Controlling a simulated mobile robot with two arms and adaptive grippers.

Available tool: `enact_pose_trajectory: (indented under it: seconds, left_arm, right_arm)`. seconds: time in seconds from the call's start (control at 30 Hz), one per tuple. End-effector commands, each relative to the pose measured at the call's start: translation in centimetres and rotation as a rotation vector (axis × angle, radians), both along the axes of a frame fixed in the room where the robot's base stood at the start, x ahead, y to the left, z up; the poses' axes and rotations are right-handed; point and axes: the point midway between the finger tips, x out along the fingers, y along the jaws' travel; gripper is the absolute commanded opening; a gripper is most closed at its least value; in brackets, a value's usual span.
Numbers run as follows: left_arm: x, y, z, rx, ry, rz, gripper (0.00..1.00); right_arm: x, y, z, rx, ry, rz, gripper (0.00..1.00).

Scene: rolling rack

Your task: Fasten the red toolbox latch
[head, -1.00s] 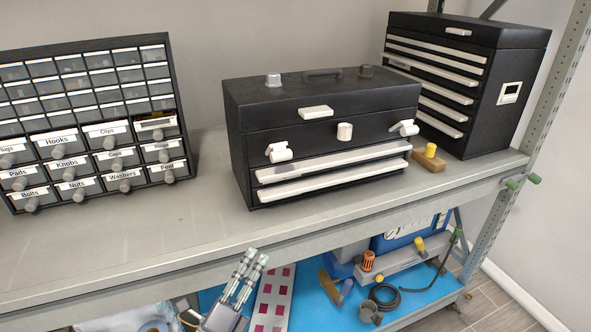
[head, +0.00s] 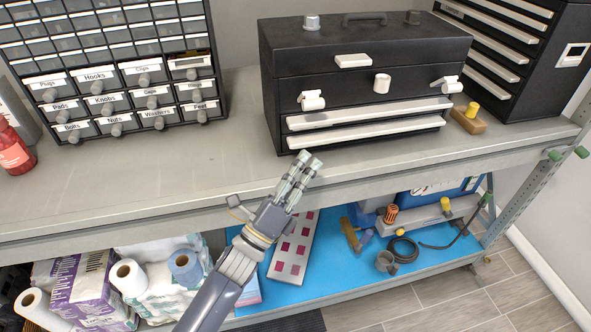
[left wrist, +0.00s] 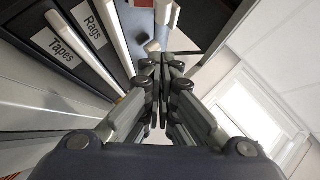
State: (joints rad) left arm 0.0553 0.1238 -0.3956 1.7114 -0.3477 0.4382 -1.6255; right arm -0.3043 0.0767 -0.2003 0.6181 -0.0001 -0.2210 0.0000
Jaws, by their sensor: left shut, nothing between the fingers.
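A black toolbox (head: 340,88) stands on the metal shelf top. No red toolbox shows in the head view. Its front carries a white left latch (head: 311,100), a white right latch (head: 446,83) and a white round knob (head: 382,84) between them. A white tab (head: 353,60) sits on the lid's front. Both latches stick out from the front, and I cannot tell whether either is fastened. My left gripper (head: 308,162) is shut and empty, in front of and below the toolbox's drawers. It shows in the left wrist view (left wrist: 154,68). My right gripper is out of view.
A labelled drawer cabinet (head: 110,60) stands left and a second black case (head: 525,60) right. A wooden block with a yellow knob (head: 468,118) lies between toolbox and case. The shelf top (head: 160,175) is clear in front. Paper rolls (head: 130,277) fill the lower shelf's left.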

Motion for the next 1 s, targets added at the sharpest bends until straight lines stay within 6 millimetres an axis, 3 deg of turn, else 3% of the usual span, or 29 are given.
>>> enact_pose_trajectory:
  seconds: [0.03,0.2,0.4,1.0]
  left_arm:
    - [0.9,-0.7,1.2,-0.001,-0.002,0.0,0.0]
    - [3.3,-2.5,2.8,-0.002,-0.001,-0.001,0.0]
    - [5.1,-1.7,4.6,0.002,0.0,0.001,0.0]
    - [5.9,-1.4,5.1,-0.002,0.005,-0.001,0.0]
  right_arm:
    - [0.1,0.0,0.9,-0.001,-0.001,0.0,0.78]
    - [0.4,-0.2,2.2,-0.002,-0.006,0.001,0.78]
    - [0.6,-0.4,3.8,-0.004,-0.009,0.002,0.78]
    - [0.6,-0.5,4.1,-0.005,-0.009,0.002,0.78]
